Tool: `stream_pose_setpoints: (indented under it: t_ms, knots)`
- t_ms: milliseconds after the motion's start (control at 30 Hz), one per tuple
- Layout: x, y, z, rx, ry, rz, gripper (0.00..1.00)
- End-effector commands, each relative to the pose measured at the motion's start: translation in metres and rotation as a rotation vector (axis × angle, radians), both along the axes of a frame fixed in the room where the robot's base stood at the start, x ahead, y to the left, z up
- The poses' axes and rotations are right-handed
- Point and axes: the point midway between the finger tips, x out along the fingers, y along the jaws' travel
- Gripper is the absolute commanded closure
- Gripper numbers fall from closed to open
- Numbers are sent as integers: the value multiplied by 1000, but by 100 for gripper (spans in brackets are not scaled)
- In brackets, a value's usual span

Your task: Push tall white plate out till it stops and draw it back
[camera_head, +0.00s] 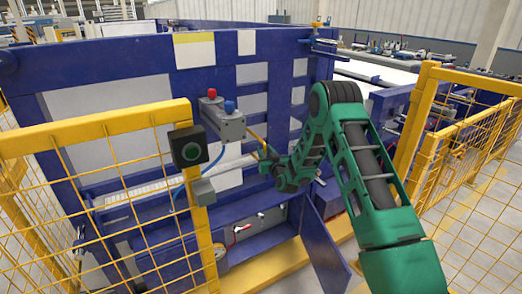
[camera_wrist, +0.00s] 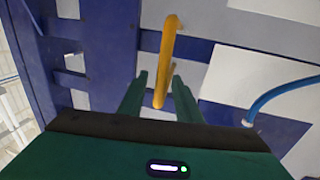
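My gripper (camera_wrist: 160,84) is open in the wrist view, with one green finger on each side of a yellow bar handle (camera_wrist: 171,45). Gaps show between the handle and both fingers. In the head view my gripper (camera_head: 266,158) is small, close to the blue machine front and beside the yellow handle (camera_head: 257,137). A white plate (camera_head: 226,180) shows behind the grey button box, left of my gripper. A white plate (camera_wrist: 255,90) also fills the right of the wrist view. I cannot tell which panel the handle is fixed to.
A blue hose (camera_wrist: 280,92) runs close on the right in the wrist view. Yellow mesh fences (camera_head: 120,190) stand on both sides. A low blue door (camera_head: 323,250) hangs open below my arm.

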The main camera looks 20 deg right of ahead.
Motion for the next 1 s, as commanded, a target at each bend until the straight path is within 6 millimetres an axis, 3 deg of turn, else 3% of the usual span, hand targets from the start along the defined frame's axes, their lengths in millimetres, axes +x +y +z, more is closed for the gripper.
stream_pose_setpoints:
  t_ms: [200,400,1000]
  knots:
    - [-44,0,0,-1,2,1,69]
    - [-61,0,-1,-2,3,2,69]
    - [-72,3,-3,1,5,-1,69]
